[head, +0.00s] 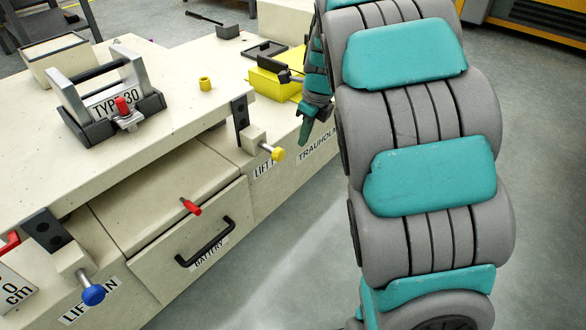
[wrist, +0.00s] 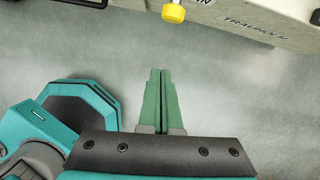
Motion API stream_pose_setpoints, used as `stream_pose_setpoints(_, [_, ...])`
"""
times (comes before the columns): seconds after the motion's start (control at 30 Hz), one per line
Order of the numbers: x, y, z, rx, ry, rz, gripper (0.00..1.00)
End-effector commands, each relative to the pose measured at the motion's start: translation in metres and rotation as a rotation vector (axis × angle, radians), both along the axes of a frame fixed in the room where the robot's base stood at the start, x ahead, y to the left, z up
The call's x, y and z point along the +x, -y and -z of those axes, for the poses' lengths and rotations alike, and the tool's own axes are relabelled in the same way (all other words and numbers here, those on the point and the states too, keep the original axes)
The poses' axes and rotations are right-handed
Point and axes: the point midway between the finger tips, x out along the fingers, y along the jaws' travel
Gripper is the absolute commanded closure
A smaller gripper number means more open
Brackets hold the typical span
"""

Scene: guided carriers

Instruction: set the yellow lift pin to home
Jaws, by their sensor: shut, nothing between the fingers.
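The yellow lift pin (head: 278,153) has a yellow knob on a short silver shaft. It sticks out of a beige block under a dark bracket on the bench's front edge. Its knob shows at the top of the wrist view (wrist: 173,20). My gripper (head: 305,138) is right of the knob in the head view, apart from it. In the wrist view my gripper's two green fingers (wrist: 160,75) lie together, empty, pointing at the knob with floor showing between. A "LIFT" label (head: 264,168) below the pin is partly hidden.
A blue-knobbed pin (head: 93,294) and a red-knobbed pin (head: 190,206) also stick out from the bench. A drawer (head: 190,245) with a black handle is below. A "TYPE 30" carrier (head: 108,100) stands on top. Open floor lies in front.

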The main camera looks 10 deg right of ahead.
Motion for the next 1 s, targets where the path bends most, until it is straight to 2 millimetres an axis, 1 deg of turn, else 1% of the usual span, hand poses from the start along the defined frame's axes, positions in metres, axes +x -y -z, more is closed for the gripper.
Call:
stream_pose_setpoints(0.03, [0.008, 0.001, 0.005, 0.010, 0.000, 0.040, 1.00])
stream_pose_setpoints(0.1, [0.014, 0.002, 0.006, 0.020, 0.003, 0.082, 1.00])
stream_pose_setpoints(0.2, [0.019, 0.003, 0.006, 0.027, 0.004, 0.113, 1.00])
stream_pose_setpoints(0.53, [0.019, 0.002, 0.006, 0.029, 0.004, 0.118, 1.00])
stream_pose_setpoints(0.63, [0.020, 0.002, 0.010, 0.030, 0.003, 0.117, 1.00])
stream_pose_setpoints(0.77, [0.022, -0.001, 0.025, 0.030, 0.002, 0.117, 1.00])
stream_pose_setpoints(1.0, [0.031, -0.008, 0.069, 0.032, -0.002, 0.116, 1.00])
